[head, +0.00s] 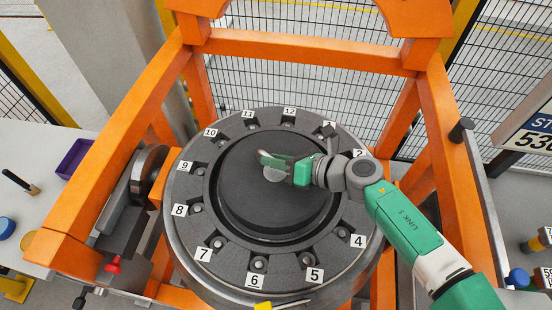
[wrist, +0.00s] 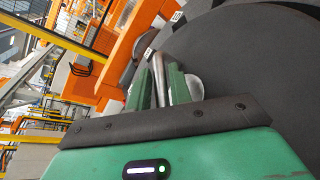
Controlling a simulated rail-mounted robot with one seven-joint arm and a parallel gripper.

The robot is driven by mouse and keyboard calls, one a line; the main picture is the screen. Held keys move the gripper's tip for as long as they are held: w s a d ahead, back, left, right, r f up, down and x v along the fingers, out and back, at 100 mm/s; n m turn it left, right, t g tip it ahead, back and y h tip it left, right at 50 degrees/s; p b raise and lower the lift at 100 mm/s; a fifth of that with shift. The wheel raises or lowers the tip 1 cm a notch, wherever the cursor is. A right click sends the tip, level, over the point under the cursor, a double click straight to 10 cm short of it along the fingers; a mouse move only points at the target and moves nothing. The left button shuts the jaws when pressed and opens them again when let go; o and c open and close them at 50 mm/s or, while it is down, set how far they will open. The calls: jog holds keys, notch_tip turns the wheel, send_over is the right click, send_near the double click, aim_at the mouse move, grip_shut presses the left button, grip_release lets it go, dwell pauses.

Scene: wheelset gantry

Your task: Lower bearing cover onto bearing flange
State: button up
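The bearing cover (head: 240,190) is a thick, dark grey disc with a light round hub (head: 274,175) at its middle. It lies level inside the numbered ring of the bearing flange (head: 188,232), with a dark gap around it. I cannot tell whether it touches the flange or hangs just above it. My gripper (head: 266,158) reaches over the cover from the right. In the wrist view its green fingers (wrist: 160,88) stand on either side of a grey metal bar, the cover's handle (wrist: 178,82), and appear closed on it. The cover (wrist: 245,65) fills the right of that view.
An orange gantry frame (head: 300,50) surrounds the flange. Bolts sit in slots around the flange by the number labels. A clamp-like unit with a red knob (head: 113,265) stands at left. A table with a purple bin (head: 75,158) is further left. Mesh fencing is behind.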

jog(key=o, duration=0.3)
jog(key=v, duration=0.8)
jog(key=shift+a, duration=0.1)
jog(key=shift+w, duration=0.1)
dwell(0.4)
